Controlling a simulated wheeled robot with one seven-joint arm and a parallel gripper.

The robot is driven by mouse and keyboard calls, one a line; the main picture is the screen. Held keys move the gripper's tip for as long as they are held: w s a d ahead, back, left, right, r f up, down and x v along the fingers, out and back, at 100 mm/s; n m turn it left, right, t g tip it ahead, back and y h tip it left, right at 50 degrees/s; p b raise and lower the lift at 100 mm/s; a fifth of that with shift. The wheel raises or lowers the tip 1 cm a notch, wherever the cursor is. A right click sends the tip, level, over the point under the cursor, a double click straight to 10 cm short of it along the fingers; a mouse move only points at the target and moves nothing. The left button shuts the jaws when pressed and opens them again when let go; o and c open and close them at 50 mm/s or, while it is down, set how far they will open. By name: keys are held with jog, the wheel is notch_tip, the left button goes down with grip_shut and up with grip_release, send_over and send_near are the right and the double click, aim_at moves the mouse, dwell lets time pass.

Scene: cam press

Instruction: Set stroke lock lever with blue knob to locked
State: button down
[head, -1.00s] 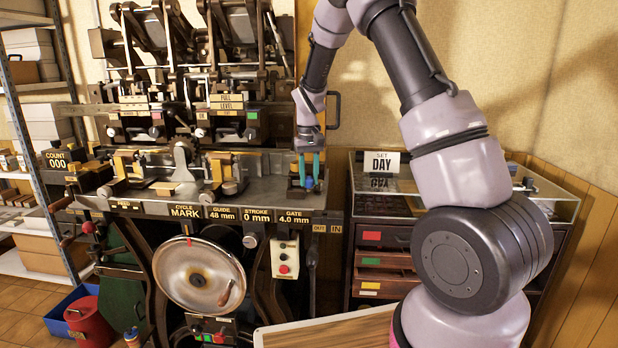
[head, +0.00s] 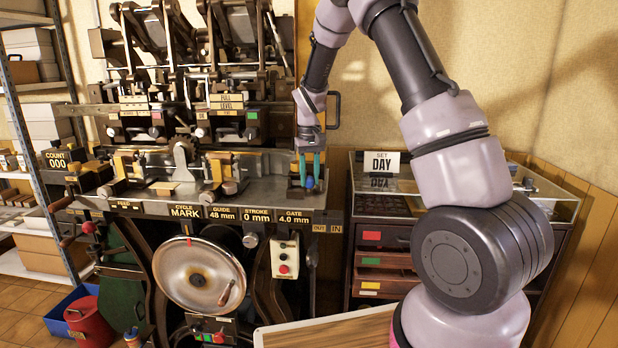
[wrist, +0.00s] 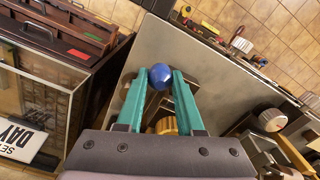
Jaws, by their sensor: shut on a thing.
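The stroke lock lever's blue knob (wrist: 160,76) sits between the tips of my gripper's teal fingers in the wrist view. My gripper (head: 310,184) points down at the right end of the press bench and is shut on the knob. The knob (head: 309,182) also shows low between the fingers in the head view. The lever's arm below the knob is mostly hidden by the fingers. I cannot read a locked mark.
The press bench (head: 280,195) carries several mechanisms to the left of my gripper. A display cabinet (head: 345,205) with a SET DAY sign (head: 382,162) stands close on the right. A dark handle (head: 333,108) is on the wall behind my gripper.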

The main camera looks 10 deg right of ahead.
jog(key=shift+s+d+n, duration=0.35)
jog(key=shift+d+n, duration=0.25)
jog(key=shift+n, duration=0.6)
jog(key=d+n, duration=0.2)
jog(key=n, duration=0.1)
jog(key=shift+s+n, duration=0.3)
jog(key=shift+s, duration=0.05)
jog(key=d+n, duration=0.1)
jog(key=n, duration=0.1)
jog(key=shift+d+n, duration=0.15)
jog(key=shift+n, duration=0.15)
jog(key=shift+w+d+n, duration=0.1)
jog(key=shift+d+n, duration=0.7)
jog(key=shift+n, duration=0.7)
jog(key=c, duration=0.5)
grip_release()
jog(key=shift+c, duration=0.2)
jog(key=shift+r, duration=0.1)
notch_tip(320, 180, up, 11)
jog(key=shift+f, duration=0.2)
